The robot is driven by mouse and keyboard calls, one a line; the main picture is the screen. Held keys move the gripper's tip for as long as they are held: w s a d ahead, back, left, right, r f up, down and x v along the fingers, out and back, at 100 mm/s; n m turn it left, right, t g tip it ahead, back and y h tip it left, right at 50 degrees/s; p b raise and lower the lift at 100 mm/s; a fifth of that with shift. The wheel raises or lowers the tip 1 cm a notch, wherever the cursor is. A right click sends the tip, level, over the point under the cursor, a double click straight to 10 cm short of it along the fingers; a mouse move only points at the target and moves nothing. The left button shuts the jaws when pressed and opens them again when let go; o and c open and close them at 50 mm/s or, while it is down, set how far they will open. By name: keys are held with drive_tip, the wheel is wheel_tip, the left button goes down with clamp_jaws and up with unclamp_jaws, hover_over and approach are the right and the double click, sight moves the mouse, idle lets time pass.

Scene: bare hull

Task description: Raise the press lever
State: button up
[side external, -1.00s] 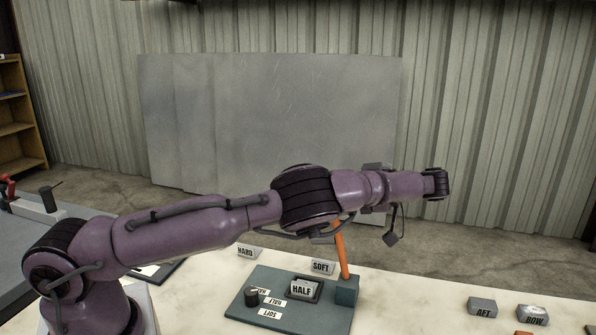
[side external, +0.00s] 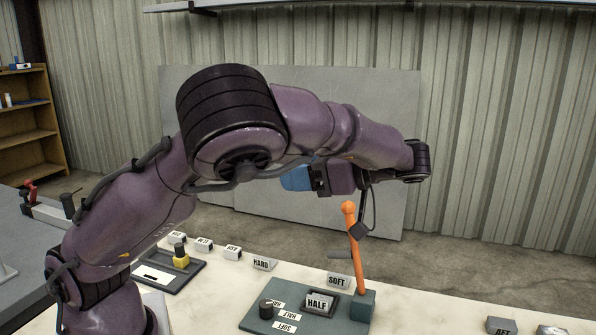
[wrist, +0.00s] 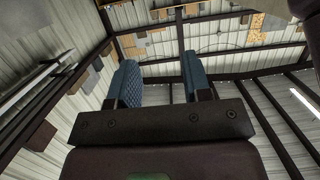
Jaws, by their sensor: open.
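The press lever (side external: 356,255) is an orange rod with a rounded top. It stands nearly upright, leaning slightly left, on a small teal block (side external: 362,306) at the right edge of a teal base plate (side external: 255,318). A tray with a block marked HALF (side external: 317,302) sits beside it. My gripper (side external: 297,178) is above and left of the lever's top in the side view, apart from it, with a blue finger pad showing. In the wrist view my gripper (wrist: 160,88) has its two blue fingers spread with nothing between them; that view faces the ceiling and the lever is not in it.
A black knob (side external: 267,308) stands on the plate near flat labels HALF and SOFT. Behind are blocks marked HARD (side external: 262,263) and SOFT (side external: 338,281). A dark tray (side external: 168,272) with a yellow piece lies left. The bench right of the lever is mostly clear.

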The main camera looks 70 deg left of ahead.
drive_tip(key=shift+s+r, duration=0.1)
drive_tip(key=shift+s, duration=0.15)
